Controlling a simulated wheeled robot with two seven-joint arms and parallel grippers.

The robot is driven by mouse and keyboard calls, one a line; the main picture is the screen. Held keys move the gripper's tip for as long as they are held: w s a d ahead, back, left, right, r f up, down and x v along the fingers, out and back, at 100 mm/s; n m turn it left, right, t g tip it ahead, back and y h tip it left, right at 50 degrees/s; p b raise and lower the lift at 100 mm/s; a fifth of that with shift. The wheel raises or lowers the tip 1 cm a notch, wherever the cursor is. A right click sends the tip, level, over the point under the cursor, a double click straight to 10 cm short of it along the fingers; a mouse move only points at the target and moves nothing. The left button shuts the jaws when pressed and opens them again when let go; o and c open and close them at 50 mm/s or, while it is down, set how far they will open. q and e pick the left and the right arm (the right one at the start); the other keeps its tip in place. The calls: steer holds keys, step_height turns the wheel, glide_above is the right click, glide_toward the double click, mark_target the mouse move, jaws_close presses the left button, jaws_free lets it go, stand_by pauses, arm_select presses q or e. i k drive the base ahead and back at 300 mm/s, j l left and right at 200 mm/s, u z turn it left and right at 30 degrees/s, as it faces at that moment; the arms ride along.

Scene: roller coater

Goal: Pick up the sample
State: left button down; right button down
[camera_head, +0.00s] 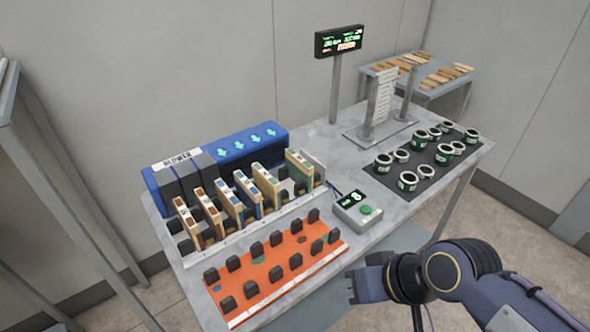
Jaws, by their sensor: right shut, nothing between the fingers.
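Several sample panels stand upright in a row in a slotted rack (212,249) on the table, in front of the blower. They include a brown-marked panel (188,220) at the left end, a blue-marked panel (230,204) in the middle and a green-marked panel (299,168) at the right end. Which one is the sample I cannot tell. My right gripper (353,287) is at the lower middle, right of the orange rack's near corner, apart from the panels. It is shut and empty. My left gripper is not in view.
An orange rack (284,272) with dark posts lies at the table's front. A blue blower (240,143) is behind the panels. A button box (357,209), a dark mat (428,171) with several cups, a sign stand and a display (339,41) occupy the right side.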

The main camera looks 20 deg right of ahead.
mark_target(300, 168)
steer(key=i+l+u, duration=0.1)
steer(key=l+u, duration=1)
steer(key=l, duration=0.05)
